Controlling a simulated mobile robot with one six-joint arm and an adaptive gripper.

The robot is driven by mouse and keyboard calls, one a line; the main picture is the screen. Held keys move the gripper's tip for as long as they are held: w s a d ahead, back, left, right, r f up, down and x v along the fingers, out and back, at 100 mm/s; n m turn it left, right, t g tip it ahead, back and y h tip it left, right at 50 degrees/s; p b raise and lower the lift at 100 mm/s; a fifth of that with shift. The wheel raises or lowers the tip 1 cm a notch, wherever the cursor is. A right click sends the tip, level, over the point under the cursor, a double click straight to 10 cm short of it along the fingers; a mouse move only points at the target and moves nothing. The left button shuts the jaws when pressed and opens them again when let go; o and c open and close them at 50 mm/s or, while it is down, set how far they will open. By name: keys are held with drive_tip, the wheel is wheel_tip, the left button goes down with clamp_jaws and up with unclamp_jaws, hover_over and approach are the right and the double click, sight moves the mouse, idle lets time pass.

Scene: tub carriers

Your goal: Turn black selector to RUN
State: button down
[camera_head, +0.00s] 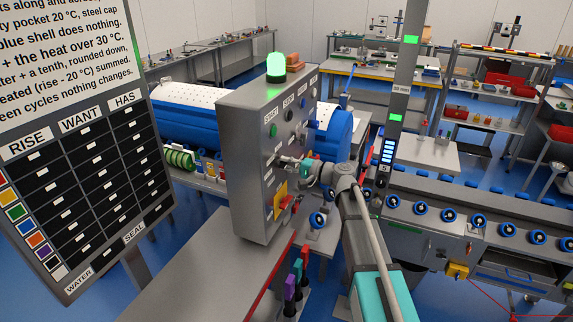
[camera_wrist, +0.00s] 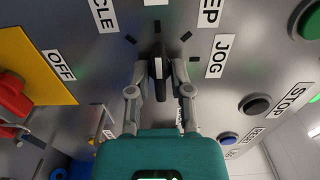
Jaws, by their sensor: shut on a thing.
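The black selector (camera_wrist: 158,72) is on the grey panel (camera_wrist: 75,20), between the two fingers of my gripper (camera_wrist: 160,76), which are shut on it. In the wrist view its bar stands nearly upright, between a label ending in "CLE" at upper left and one ending in "EP" at upper right. A JOG label (camera_wrist: 216,56) is to its right. No RUN label is readable in either view. In the head view my gripper (camera_head: 293,164) reaches the face of the grey control box (camera_head: 245,170); the selector is hidden there.
A red switch (camera_wrist: 12,95) on a yellow plate marked OFF is left of the selector. Black (camera_wrist: 255,104) and blue (camera_wrist: 228,138) buttons are at the right, with a green one (camera_wrist: 310,22) above. A green lamp (camera_head: 276,68) is lit on the box.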

drive_tip(key=c, duration=0.5)
unclamp_jaws()
drive_tip(key=shift+c, duration=0.2)
drive_tip(key=shift+s+d, duration=0.1)
drive_tip(key=v, duration=1.1)
drive_tip(key=shift+d, duration=0.35)
drive_tip(key=shift+s, duration=0.1)
